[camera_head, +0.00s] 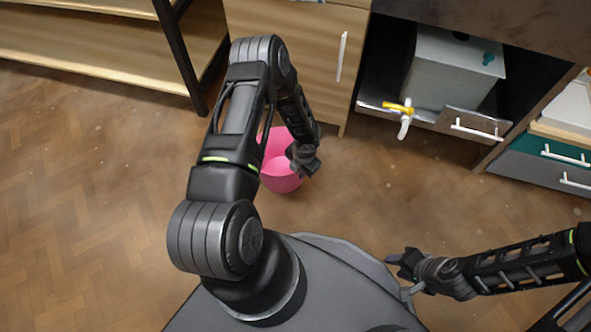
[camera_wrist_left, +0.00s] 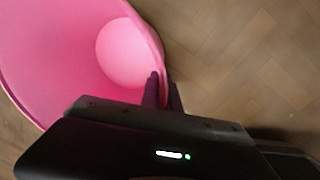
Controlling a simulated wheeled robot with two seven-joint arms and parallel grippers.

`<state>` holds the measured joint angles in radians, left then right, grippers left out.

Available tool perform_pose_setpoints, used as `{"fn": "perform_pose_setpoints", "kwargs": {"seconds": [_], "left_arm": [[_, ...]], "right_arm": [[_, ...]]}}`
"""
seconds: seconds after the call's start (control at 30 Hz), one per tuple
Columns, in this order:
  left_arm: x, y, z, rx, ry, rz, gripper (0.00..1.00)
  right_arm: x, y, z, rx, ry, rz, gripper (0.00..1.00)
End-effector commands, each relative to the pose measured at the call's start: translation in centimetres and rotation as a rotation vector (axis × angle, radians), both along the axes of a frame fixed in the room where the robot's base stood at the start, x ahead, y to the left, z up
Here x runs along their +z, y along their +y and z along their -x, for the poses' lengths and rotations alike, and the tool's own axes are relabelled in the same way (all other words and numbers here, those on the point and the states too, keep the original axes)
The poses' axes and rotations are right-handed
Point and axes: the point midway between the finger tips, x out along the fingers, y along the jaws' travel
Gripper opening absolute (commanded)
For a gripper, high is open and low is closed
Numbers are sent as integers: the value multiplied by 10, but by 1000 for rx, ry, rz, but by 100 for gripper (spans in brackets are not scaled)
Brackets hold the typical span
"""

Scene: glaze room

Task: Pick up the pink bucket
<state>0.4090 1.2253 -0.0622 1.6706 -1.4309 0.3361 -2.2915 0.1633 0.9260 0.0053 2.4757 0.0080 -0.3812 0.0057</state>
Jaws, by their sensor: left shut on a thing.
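The pink bucket (camera_head: 283,182) is in front of the wooden cabinet in the head view, partly hidden behind my left arm. My left gripper (camera_head: 303,168) is at the bucket's right side. In the left wrist view the bucket (camera_wrist_left: 70,50) fills the upper left, its mouth towards the camera and its inside empty. The left gripper's fingers (camera_wrist_left: 163,92) are shut on the bucket's rim, one inside and one outside. Whether the bucket touches the floor is hard to tell. My right gripper (camera_head: 392,259) is at the lower right, away from the bucket; its jaw opening is too small to judge.
A wooden cabinet (camera_head: 305,45) and a shelf unit (camera_head: 100,55) stand behind the bucket. A grey container (camera_head: 450,75) with a yellow-handled tap (camera_head: 402,108) sits in an open bay to the right. Drawers (camera_head: 560,165) are at far right. The wood floor (camera_head: 90,200) at left is clear.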

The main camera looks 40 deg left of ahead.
Motion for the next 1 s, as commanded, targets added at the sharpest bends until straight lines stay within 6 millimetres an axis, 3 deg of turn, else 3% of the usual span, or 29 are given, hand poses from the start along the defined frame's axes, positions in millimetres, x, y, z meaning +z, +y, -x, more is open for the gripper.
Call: {"fn": "perform_pose_setpoints", "kwargs": {"seconds": [0.3,0.5,1.0], "left_arm": [[62,0,-1,1,-2,0,0],[89,0,0,1,0,-1,0],[93,0,0,0,0,0,0]], "right_arm": [[31,0,4,7,12,-2,36],[41,1,7,12,18,-6,36],[41,2,8,14,19,-7,36]]}}
